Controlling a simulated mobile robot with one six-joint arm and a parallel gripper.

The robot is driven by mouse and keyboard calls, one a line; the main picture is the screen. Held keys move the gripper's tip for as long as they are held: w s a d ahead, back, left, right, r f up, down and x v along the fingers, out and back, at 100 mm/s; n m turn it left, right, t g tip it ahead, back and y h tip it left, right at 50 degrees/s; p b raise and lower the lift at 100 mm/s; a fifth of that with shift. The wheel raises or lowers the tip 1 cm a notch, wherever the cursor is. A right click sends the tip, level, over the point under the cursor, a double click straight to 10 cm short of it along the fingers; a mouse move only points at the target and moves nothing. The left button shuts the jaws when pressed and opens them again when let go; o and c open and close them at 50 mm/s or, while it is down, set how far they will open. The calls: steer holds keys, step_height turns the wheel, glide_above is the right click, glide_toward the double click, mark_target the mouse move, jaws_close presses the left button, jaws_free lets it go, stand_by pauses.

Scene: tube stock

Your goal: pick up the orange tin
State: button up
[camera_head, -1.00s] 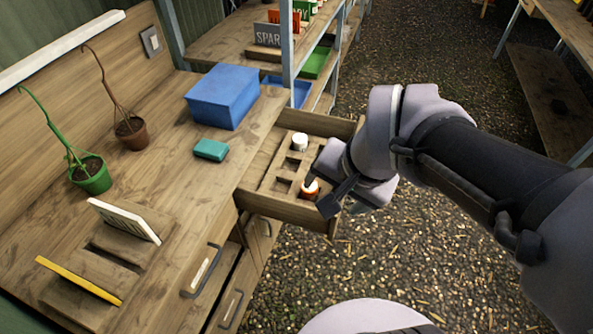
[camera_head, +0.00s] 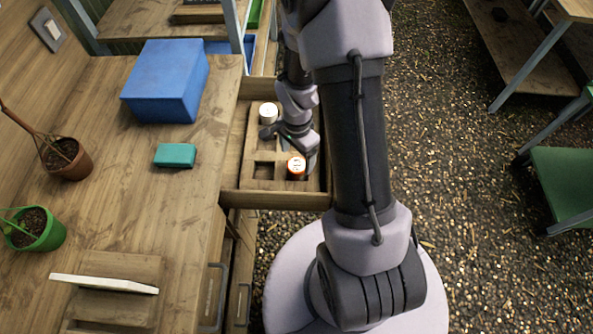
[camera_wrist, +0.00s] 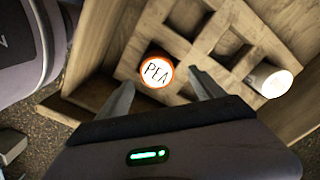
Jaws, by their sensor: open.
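The orange tin (camera_head: 297,166) stands in a compartment of the wooden rack in the open drawer (camera_head: 272,200). In the wrist view the orange tin (camera_wrist: 157,72) shows a white lid reading "PEA" inside an orange rim. My gripper (camera_head: 290,140) is above the drawer, close to the tin. In the wrist view my gripper (camera_wrist: 160,92) is open, its two fingers apart with the tin beyond and between their tips. Nothing is between the fingers themselves, and I cannot tell the exact height gap.
A white tin (camera_head: 268,112) stands in another compartment of the rack; it also shows in the wrist view (camera_wrist: 272,81). Other compartments are empty. The bench holds a blue box (camera_head: 166,80), a teal block (camera_head: 175,155) and potted plants.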

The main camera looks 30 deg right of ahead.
mark_target(297, 164)
steer(key=f+b, duration=0.1)
steer(key=f, duration=0.2)
steer(key=f+b, duration=0.1)
steer(key=f, duration=0.1)
steer(key=shift+s+a+f+b, duration=0.15)
steer(key=shift+s+b, duration=0.1)
steer(key=shift+b, duration=0.05)
steer(key=shift+r, duration=0.2)
steer(key=c, duration=1.6)
